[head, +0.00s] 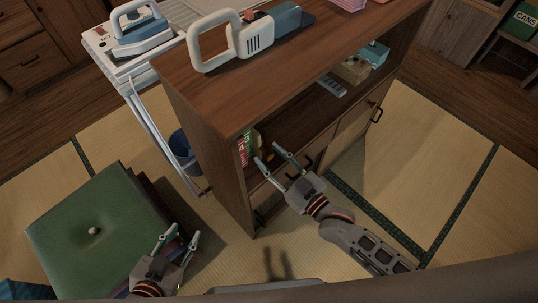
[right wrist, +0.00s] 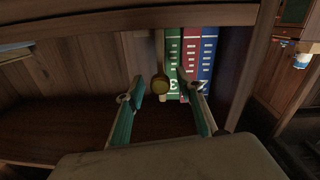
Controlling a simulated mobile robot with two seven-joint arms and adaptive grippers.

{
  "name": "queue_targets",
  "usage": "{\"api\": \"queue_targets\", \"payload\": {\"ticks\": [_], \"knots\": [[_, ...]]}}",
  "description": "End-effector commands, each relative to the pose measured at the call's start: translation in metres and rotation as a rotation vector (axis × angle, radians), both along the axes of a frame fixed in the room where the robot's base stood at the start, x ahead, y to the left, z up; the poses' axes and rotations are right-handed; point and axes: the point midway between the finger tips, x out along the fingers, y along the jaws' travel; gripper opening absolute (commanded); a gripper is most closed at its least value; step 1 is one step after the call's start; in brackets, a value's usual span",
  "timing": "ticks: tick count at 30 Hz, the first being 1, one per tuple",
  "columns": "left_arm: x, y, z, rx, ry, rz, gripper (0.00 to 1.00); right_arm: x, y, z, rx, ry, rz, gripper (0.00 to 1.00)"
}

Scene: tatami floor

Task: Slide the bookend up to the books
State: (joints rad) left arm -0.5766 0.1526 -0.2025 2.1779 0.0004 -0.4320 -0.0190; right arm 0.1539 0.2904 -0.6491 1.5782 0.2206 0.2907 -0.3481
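The books, with green, red and blue spines, stand in the shelf; they show in the right wrist view (right wrist: 190,55) and at the shelf's left end in the head view (head: 243,149). My left gripper (head: 184,232) is open and empty, low beside the green cushion.
The wooden cabinet (head: 215,110) has a top board above the shelf and doors below. A remote (head: 332,86) and small boxes (head: 352,69) lie further right on the shelf. A green cushion (head: 90,235) and a blue bin (head: 181,148) are at the left.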

Motion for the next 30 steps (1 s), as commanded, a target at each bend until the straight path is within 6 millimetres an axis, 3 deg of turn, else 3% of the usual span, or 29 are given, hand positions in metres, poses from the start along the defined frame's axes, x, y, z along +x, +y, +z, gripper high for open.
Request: {"api": "queue_targets", "payload": {"ticks": [15, 21, 30], "knots": [[-0.001, 0.0, -0.001, 0.001, 0.002, -0.003, 0.36, -0.079, -0.054, -0.001, -0.002, 0.004, 0.001, 0.37], [-0.001, 0.0, -0.001, 0.001, 0.002, -0.003, 0.36, -0.09, -0.063, -0.001, -0.001, 0.002, 0.001, 0.37], [-0.001, 0.0, -0.001, 0.001, 0.002, -0.003, 0.36, -0.092, -0.063, 0.0, 0.0, 0.002, 0.001, 0.37]]}}
